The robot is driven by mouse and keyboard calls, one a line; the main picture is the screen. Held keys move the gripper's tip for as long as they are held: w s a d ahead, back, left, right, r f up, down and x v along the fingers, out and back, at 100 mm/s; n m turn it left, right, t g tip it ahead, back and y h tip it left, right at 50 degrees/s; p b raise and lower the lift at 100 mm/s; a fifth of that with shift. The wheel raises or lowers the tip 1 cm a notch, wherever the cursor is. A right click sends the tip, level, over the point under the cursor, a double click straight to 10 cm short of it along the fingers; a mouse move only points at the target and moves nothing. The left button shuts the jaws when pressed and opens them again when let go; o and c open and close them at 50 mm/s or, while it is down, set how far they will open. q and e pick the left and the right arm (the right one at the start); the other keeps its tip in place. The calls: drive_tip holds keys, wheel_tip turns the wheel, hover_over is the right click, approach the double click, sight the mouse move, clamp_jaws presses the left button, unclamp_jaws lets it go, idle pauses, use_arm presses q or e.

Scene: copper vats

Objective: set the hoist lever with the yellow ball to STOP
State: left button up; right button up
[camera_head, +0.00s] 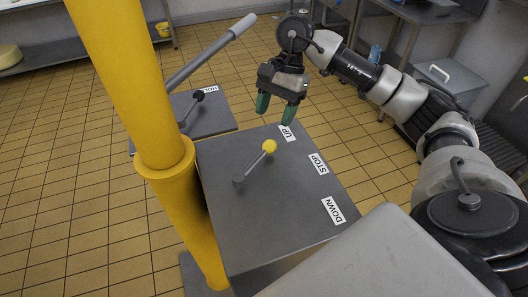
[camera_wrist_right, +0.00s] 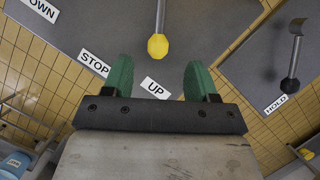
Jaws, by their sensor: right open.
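The hoist lever is a grey rod with a yellow ball (camera_head: 270,146) on its end, rising from a pivot on a grey box top (camera_head: 270,225). It points toward the UP label (camera_head: 287,133). The STOP label (camera_head: 318,163) and the DOWN label (camera_head: 334,210) follow along the same edge. My right gripper (camera_head: 276,109) is open and empty, with green fingers, above the box's far edge near UP. In the right wrist view the yellow ball (camera_wrist_right: 157,46) lies just ahead of and between the spread fingertips (camera_wrist_right: 158,74), apart from them. My left gripper is out of view.
A thick yellow post (camera_head: 130,80) stands left of the box. Behind it is a smaller panel with a black-knobbed lever (camera_head: 198,96) and a HOLD label (camera_head: 210,90). A long grey bar (camera_head: 212,50) slants above it. Tiled floor lies around.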

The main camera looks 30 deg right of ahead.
sight(264, 151)
drive_tip(key=p+x, duration=0.2)
drive_tip(key=x, duration=0.6)
drive_tip(key=shift+s+a+f, duration=0.1)
drive_tip(key=shift+a+f, duration=0.05)
drive_tip(key=shift+f, duration=0.05)
drive_tip(key=shift+x, duration=0.75)
clamp_jaws()
